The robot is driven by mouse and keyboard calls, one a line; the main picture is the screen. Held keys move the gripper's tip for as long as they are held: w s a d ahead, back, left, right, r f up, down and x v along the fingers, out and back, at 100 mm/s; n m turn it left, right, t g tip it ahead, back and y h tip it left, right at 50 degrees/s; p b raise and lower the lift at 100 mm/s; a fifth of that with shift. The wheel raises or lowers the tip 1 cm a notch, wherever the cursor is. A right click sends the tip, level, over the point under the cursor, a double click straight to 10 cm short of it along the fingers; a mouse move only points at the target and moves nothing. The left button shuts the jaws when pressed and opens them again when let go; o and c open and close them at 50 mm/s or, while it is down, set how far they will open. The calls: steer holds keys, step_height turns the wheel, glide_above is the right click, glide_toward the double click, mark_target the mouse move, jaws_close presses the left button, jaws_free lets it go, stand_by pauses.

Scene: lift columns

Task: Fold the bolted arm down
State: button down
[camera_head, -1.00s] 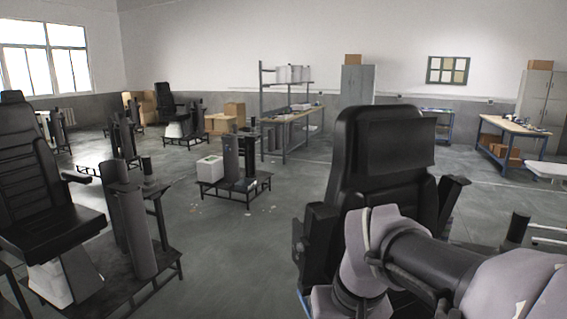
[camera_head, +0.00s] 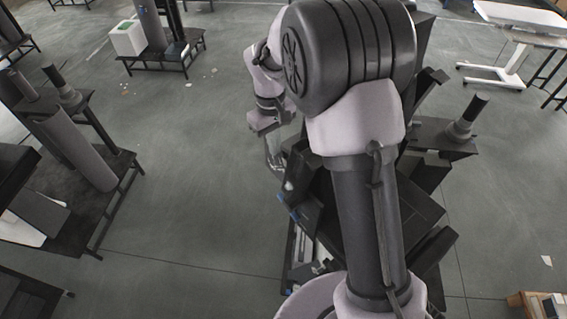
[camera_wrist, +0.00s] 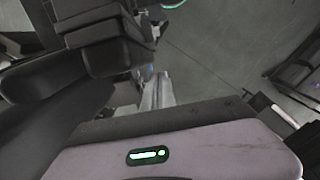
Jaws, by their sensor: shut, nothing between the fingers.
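The black chair (camera_head: 415,205) stands close in front of me in the head view, largely hidden behind my arm. A dark arm-like part (camera_head: 303,212) with small blue marks is at its left side; I cannot tell for sure that it is the bolted arm, or how it is fixed. My gripper (camera_head: 275,158) points down just left of and above this part. It is shut and empty. In the wrist view my gripper (camera_wrist: 156,92) shows beside black padded chair parts (camera_wrist: 95,28). Whether it touches them cannot be told.
A dark stand with a column (camera_head: 78,150) is at the left. A white box (camera_head: 128,38) sits on a frame at the upper left. A white wheeled table (camera_head: 525,18) is at the upper right. The floor between the left stand and the chair is clear.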

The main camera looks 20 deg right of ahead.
steer(key=s+d+f, duration=0.1)
steer(key=s+f, duration=0.2)
steer(key=f, duration=0.3)
steer(key=shift+d+p, duration=0.3)
steer(key=shift+d, duration=0.1)
steer(key=shift+s, duration=0.15)
steer(key=shift+f+b, duration=0.1)
steer(key=shift+b, duration=0.25)
